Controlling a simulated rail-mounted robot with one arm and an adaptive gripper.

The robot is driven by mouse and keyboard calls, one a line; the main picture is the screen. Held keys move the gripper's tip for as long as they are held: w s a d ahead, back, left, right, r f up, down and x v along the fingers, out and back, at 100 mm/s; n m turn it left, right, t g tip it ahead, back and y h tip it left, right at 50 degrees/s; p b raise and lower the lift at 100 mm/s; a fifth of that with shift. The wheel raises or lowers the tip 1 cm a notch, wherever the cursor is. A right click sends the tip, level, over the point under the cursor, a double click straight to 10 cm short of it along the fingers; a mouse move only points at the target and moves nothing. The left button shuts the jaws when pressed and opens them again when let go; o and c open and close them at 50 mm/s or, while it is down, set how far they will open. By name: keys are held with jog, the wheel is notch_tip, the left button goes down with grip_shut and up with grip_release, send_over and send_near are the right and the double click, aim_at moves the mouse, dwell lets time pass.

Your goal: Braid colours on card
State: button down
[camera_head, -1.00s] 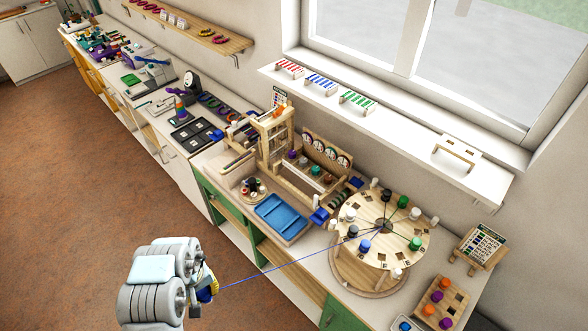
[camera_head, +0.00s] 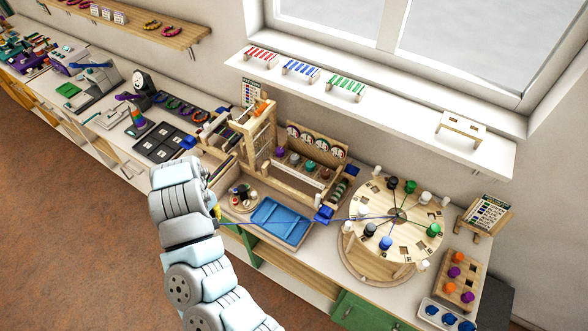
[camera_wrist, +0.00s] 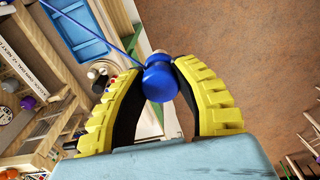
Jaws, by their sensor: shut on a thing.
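My gripper (camera_wrist: 160,95), with yellow ridged fingers, is shut on a blue bobbin (camera_wrist: 159,82) in the wrist view. A blue thread (camera_wrist: 100,35) runs from this bobbin. In the head view my gripper (camera_head: 217,211) is left of the blue tray, mostly hidden by my arm, and the thread runs right to the round wooden braiding disc (camera_head: 405,248). The disc carries black (camera_head: 370,230), white (camera_head: 426,197), green (camera_head: 433,230) and blue (camera_head: 385,243) bobbins around its rim, with threads meeting near its centre. A pattern card (camera_head: 487,216) stands on a wooden holder right of the disc.
A blue tray (camera_head: 283,220) lies between my gripper and the disc. A wooden frame (camera_head: 262,135) stands behind. A peg board (camera_head: 462,280) with orange and purple pieces sits at the right. The floor (camera_head: 90,235) at left is clear.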

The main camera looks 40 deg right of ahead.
jog(key=d+f+n+b, duration=0.15)
jog(key=d+n, duration=0.25)
jog(key=d, duration=2)
jog(key=s+d+f, duration=0.2)
jog(key=s+d, duration=1.7)
jog(key=d, duration=0.3)
notch_tip(320, 180, down, 5)
jog(key=b, duration=0.4)
jog(key=shift+s+d, duration=0.1)
jog(key=shift+f, duration=0.1)
jog(key=shift+p, duration=0.6)
jog(key=shift+f, duration=0.3)
